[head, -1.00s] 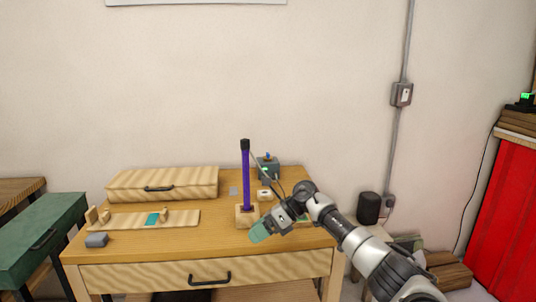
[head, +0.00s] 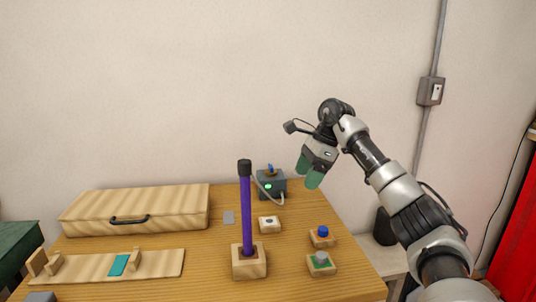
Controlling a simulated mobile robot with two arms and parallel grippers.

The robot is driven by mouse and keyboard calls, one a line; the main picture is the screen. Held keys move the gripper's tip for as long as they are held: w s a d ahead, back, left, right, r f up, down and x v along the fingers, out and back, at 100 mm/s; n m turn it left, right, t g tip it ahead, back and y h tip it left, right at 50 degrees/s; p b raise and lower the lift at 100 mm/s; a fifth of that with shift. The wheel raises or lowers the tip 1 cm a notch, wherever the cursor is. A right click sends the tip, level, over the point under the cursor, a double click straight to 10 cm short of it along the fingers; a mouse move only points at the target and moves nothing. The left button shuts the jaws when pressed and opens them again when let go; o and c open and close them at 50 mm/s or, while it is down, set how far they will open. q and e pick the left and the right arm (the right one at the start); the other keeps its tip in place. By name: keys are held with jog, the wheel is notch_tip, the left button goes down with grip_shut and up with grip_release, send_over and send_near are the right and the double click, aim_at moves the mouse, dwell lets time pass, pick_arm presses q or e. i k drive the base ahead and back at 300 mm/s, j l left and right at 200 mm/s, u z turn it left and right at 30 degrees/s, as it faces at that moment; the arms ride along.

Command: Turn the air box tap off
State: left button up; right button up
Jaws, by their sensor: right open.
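The air box (head: 274,187) is a small dark grey box at the back right of the wooden table, with a green light on its front. Its blue tap (head: 270,169) sits on top. A pale hose runs from the box beside the purple rod. My right gripper (head: 309,176) is open and empty, with green fingertips pointing down and left. In the picture it is just right of the air box and apart from it. My left gripper is not in view.
A purple rod (head: 247,212) with a black cap stands upright in a wooden block (head: 248,262) in front of the air box. Small blocks with a blue knob (head: 323,232) and a grey knob (head: 321,258) sit at right. A wooden case (head: 137,210) lies at left.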

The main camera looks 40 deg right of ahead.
aim_at(270, 172)
jog(key=i+l, duration=0.7)
jog(key=i, duration=0.15)
